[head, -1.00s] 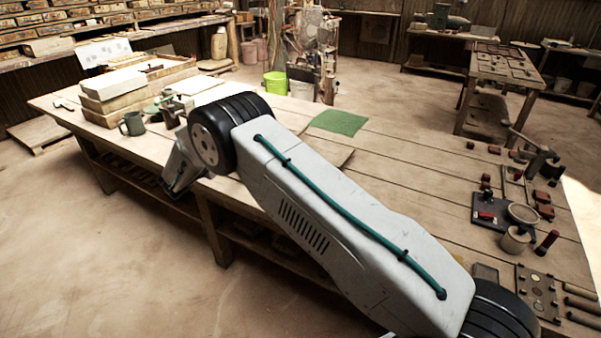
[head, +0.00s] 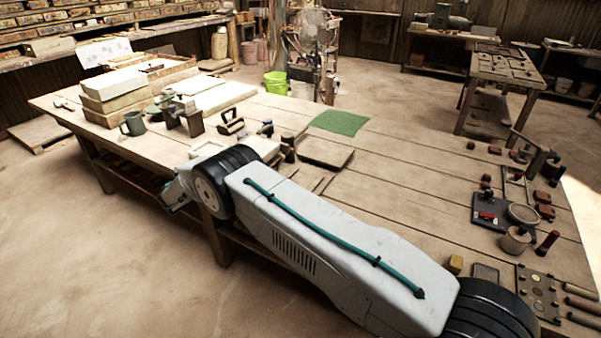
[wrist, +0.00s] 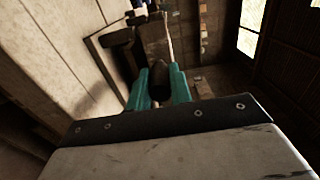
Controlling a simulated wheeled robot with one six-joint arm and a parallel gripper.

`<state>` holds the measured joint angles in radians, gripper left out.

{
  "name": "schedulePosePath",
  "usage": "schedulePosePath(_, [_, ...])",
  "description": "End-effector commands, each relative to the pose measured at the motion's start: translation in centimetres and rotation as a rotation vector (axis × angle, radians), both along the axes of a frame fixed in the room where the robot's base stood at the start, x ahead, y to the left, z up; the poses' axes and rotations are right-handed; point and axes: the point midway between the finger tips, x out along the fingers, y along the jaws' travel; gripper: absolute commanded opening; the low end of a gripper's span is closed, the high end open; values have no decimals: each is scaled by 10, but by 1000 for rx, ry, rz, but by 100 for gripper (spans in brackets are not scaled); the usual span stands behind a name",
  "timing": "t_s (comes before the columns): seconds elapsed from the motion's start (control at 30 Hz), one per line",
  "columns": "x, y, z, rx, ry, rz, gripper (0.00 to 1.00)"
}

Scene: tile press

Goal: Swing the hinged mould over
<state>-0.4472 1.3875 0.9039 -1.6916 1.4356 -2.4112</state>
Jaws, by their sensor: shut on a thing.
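My gripper shows in the wrist view, where its two teal fingers (wrist: 158,88) are closed on a dark rounded piece (wrist: 159,76), which looks like a knob or handle end. In the head view my arm hides most of the gripper, near the front edge of the bench. Beyond the fingers in the wrist view are dark bars (wrist: 116,38) and a thin pale rod; I cannot tell whether they belong to the hinged mould. In the head view a dark flat board (head: 325,152) lies just behind my arm. The mould cannot be singled out with certainty.
The long wooden bench (head: 400,175) has a green cloth (head: 339,122) and much free top. Behind my arm stand a mug (head: 132,124) and a dark handled tool (head: 231,122). A dark plate (head: 490,220) and small pieces crowd the right end.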

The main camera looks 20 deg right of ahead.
Motion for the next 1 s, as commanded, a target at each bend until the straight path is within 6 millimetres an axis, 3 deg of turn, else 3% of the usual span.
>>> schedulePosePath(0.07, [0, 1, 1, 0, 0, 3, 13])
schedulePosePath(0.1, [0, 1, 0, 0, 0, 3, 32])
schedulePosePath(0.13, [0, 1, 0, 0, 0, 3, 40])
schedulePosePath(0.17, [0, 1, 0, 0, 0, 2, 42])
schedulePosePath(0.47, [-1, 1, 0, 0, 1, 1, 42])
schedulePosePath(1.0, [-38, 53, 0, 0, 1, 2, 42])
